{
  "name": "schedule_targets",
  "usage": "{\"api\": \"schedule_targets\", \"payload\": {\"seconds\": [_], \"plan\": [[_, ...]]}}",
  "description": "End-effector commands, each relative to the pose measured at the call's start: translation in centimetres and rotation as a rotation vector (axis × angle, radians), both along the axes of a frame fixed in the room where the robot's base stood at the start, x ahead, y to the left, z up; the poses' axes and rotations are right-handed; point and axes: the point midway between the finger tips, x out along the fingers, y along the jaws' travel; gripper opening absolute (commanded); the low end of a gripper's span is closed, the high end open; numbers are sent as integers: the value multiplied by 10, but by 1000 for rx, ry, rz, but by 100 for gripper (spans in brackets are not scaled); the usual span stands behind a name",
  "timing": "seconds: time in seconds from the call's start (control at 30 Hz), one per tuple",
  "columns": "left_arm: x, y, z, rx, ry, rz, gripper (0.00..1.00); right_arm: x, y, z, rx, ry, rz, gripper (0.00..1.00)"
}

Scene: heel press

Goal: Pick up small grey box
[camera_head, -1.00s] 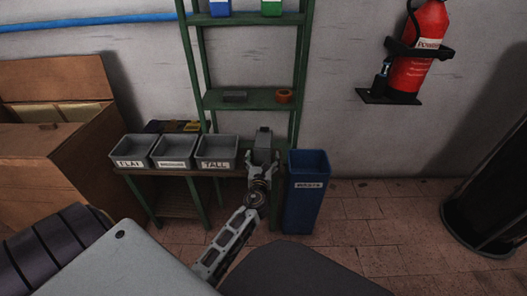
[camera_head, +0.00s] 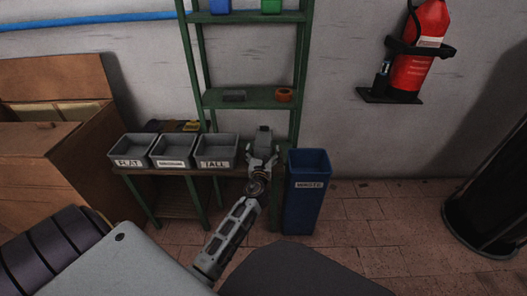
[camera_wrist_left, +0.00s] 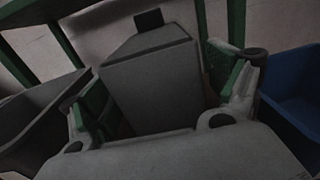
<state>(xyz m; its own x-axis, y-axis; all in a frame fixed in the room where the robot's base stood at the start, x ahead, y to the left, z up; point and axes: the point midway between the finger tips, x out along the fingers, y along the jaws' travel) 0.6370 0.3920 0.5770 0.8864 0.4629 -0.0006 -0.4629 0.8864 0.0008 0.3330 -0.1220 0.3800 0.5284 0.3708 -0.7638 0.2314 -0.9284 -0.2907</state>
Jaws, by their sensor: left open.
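A small grey box (camera_head: 264,136) stands upright at the right end of the table, beside the bin marked TALL. My left gripper (camera_head: 263,160) is at the near side of the box, with its fingers spread. In the left wrist view the grey box (camera_wrist_left: 155,85) shows between the two open fingers, with a dark piece at its top. Gaps show between the box and the fingers, so it is not gripped. The lower part of the box is hidden by my gripper. My right gripper is not in view.
Grey bins marked FLAT (camera_head: 131,150), a middle one (camera_head: 172,151) and TALL (camera_head: 216,151) stand left of the gripper. A blue waste bin (camera_head: 306,195) stands close on the right. A green shelf (camera_head: 255,99) rises behind, holding small items.

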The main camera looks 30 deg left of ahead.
Motion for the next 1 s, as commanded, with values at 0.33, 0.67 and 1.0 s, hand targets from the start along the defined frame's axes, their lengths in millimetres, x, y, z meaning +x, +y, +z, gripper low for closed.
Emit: {"api": "schedule_targets", "payload": {"seconds": [0.33, 0.67, 1.0], "plan": [[21, 11, 0, 0, -1, 0, 89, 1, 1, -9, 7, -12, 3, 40], [22, 12, 0, 0, 0, 0, 89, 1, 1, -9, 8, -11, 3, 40], [22, 12, 0, -1, 0, 0, 70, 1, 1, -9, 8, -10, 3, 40]]}}
